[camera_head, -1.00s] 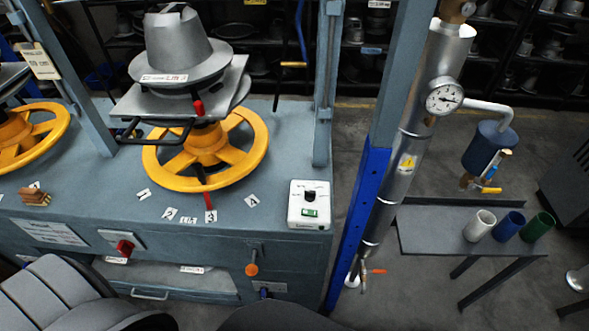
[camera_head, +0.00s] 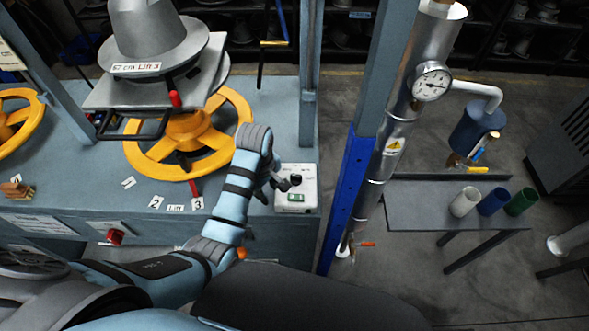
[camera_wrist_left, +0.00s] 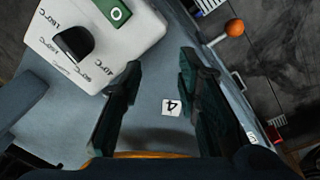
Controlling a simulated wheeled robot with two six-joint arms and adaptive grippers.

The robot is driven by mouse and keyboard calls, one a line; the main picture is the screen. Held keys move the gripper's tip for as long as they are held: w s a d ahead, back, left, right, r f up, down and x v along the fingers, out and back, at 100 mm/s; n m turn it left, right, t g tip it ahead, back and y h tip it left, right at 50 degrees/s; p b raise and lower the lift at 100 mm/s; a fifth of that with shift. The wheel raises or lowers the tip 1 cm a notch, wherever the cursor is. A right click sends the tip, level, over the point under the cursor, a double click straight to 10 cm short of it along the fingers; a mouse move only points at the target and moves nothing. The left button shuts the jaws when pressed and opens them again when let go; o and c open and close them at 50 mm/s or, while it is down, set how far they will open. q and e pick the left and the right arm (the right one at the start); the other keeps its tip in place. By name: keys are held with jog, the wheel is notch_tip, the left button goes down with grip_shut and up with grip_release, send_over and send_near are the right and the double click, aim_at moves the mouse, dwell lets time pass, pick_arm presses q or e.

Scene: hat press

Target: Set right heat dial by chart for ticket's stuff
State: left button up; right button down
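A white control box (camera_head: 305,203) stands at the right front of the press table. Its black dial knob (camera_head: 296,179) and green switch (camera_head: 295,197) are on top. In the left wrist view the knob (camera_wrist_left: 75,42) is at upper left, with temperature labels around it that appear upside down; its exact setting is unclear. The green switch (camera_wrist_left: 116,12) shows a white ring. My left gripper (camera_head: 282,184) is at the box's left side. In the wrist view its fingers (camera_wrist_left: 158,78) are open and empty, beside the knob. My right gripper is out of view.
The press with its grey hat form (camera_head: 150,35) and yellow handwheel (camera_head: 140,160) stands left of the box. A blue post (camera_head: 345,190) and silver pipe (camera_head: 385,140) with a gauge (camera_head: 431,82) stand to the right. Number cards (camera_head: 157,202) lie on the table.

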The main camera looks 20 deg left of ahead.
aim_at(295, 175)
pick_arm(q)
jog(key=w+d+r+n+g, duration=0.1)
jog(key=w+d+r+n, duration=0.25)
jog(key=r, duration=0.25)
jog(key=w+d+r+n, duration=0.2)
jog(key=w+r, duration=0.2)
jog(key=r, duration=0.2)
jog(key=shift+n, duration=0.25)
notch_tip(295, 175, down, 14)
jog(key=b, duration=0.4)
jog(key=shift+w+r, duration=0.15)
jog(key=shift+r, duration=0.05)
grip_shut()
